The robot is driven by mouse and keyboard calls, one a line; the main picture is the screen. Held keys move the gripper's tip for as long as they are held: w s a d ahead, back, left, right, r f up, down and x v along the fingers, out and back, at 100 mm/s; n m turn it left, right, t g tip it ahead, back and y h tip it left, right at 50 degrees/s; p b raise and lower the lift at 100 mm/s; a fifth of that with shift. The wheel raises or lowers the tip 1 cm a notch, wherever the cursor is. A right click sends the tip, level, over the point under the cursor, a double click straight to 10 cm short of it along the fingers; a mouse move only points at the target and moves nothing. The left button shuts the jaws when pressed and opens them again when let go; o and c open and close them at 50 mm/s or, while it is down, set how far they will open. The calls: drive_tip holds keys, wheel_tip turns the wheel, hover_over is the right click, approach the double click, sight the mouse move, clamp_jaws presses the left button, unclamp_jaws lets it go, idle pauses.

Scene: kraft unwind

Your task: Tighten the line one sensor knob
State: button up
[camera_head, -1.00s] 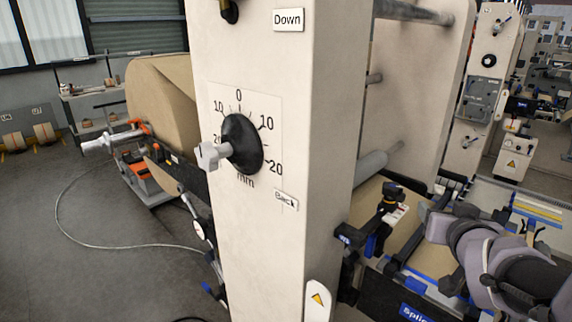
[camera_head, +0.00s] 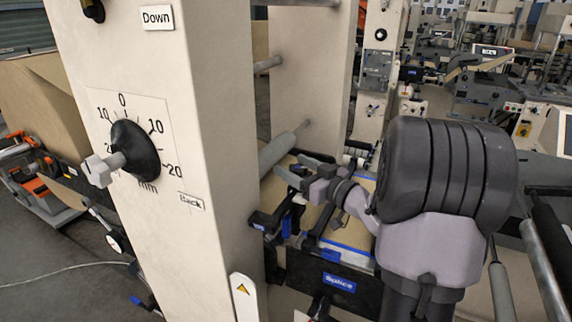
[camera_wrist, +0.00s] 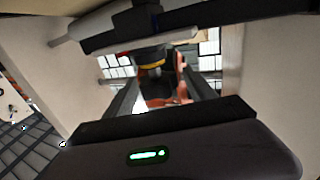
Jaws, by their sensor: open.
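A black round knob (camera_head: 132,150) with a pale winged handle (camera_head: 103,170) sticks out of a mm scale on the cream column. No label naming a line one sensor is readable. My gripper (camera_head: 292,166) is open, to the right of the column and above the splice table, apart from the dial knob. In the wrist view, a dark fitting with a yellow ring (camera_wrist: 154,65) shows beyond and between the fingers of my gripper (camera_wrist: 158,85). I cannot tell whether that fitting is the sensor knob, or how far off it is. Nothing is visibly held.
The cream column (camera_head: 205,120) stands left of my arm. The splice table (camera_head: 338,283) and a grey roller (camera_head: 285,147) lie close to my gripper. A brown paper roll (camera_head: 40,100) is at the left.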

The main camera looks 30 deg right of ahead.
drive_tip(key=shift+w+a, duration=0.15)
drive_tip(key=shift+w, duration=0.95)
drive_tip(key=c, duration=1.3)
